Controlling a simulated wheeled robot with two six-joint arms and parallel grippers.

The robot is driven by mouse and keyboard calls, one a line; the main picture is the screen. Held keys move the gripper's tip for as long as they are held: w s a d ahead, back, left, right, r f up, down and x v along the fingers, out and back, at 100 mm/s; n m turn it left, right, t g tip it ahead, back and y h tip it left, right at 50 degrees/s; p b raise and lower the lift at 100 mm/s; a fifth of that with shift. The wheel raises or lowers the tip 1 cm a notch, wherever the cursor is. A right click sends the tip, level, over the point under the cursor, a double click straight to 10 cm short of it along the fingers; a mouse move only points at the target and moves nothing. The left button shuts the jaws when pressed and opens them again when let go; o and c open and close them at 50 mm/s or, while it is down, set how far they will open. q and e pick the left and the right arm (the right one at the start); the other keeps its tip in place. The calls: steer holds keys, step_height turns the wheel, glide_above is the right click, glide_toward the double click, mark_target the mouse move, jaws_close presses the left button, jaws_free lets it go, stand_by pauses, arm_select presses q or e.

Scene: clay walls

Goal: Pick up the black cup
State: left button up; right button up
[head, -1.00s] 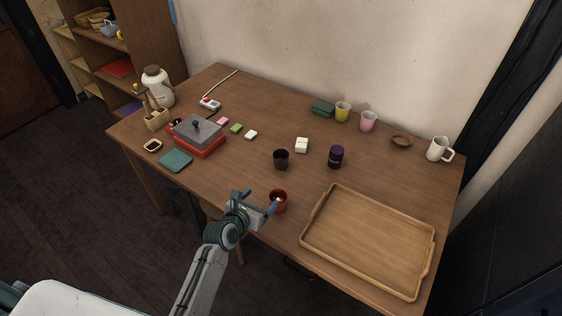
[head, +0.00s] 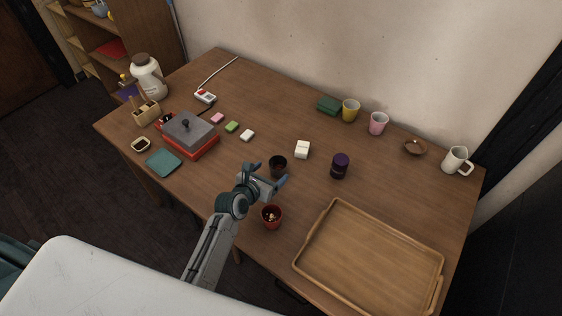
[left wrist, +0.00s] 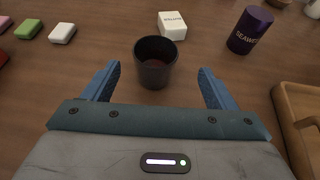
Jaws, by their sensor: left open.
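The black cup (head: 278,166) stands upright on the wooden table, near its middle. In the left wrist view the black cup (left wrist: 155,62) is centred just beyond the fingertips, and its open top shows a dark inside. My left gripper (head: 264,175) is open and empty, on the near side of the cup. In the left wrist view its two blue fingers (left wrist: 158,78) are spread wide, with the cup ahead of and between their lines. Part of the cup's lower left is close to the gripper in the head view. My right gripper is not in view.
A red cup (head: 271,217) with something inside stands near the front edge, beside my left arm. A white box (head: 302,149) and a dark purple canister (head: 340,166) stand beyond and right of the black cup. A wooden tray (head: 304,238) lies at the front right.

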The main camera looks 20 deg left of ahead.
mark_target(282, 160)
arm_select(q)
steer(key=x, duration=0.3)
steer(key=shift+d+r, duration=0.15)
steer(key=shift+w, duration=0.3)
steer(key=x, duration=0.5)
steer(key=shift+a+f, duration=0.2)
steer(key=shift+a, duration=0.2)
steer(key=shift+w+f, duration=0.15)
steer(key=shift+w, duration=0.1)
steer(key=shift+s, duration=0.1)
steer(key=shift+c, duration=0.7)
steer(key=c, duration=1)
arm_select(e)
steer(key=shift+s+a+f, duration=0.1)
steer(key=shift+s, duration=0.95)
